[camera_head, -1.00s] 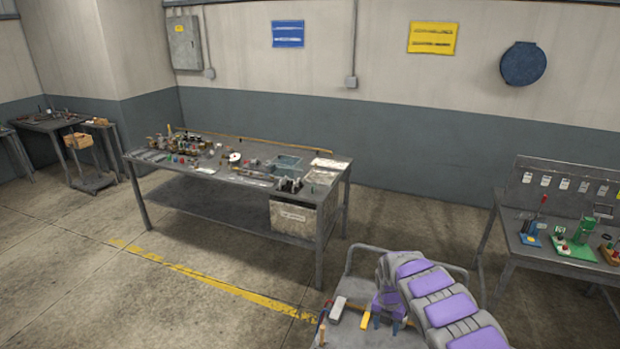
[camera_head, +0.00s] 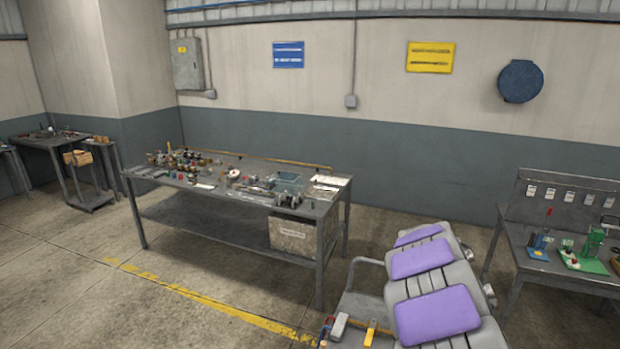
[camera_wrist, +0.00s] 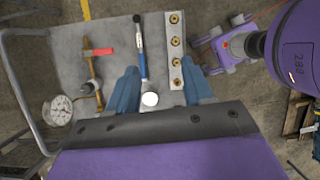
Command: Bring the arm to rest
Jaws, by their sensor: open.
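My gripper (camera_wrist: 160,70) shows in the wrist view with its two blue fingers apart. It points at a grey cart top (camera_wrist: 70,55). A slim blue and metal tool (camera_wrist: 141,48) shows between the fingers, with a pale round spot at its lower end. I cannot tell how far below the fingers it lies; neither finger visibly touches it. In the head view my arm, with purple pads, is folded over the cart (camera_head: 362,303) at the bottom, and it hides the gripper.
On the cart lie a red-and-brown tool (camera_wrist: 95,65), a metal block with brass-coloured holes (camera_wrist: 176,48) and a round gauge (camera_wrist: 58,111). A loaded workbench (camera_head: 240,212) stands behind, left of the arm. Another bench (camera_head: 520,232) stands close on the right.

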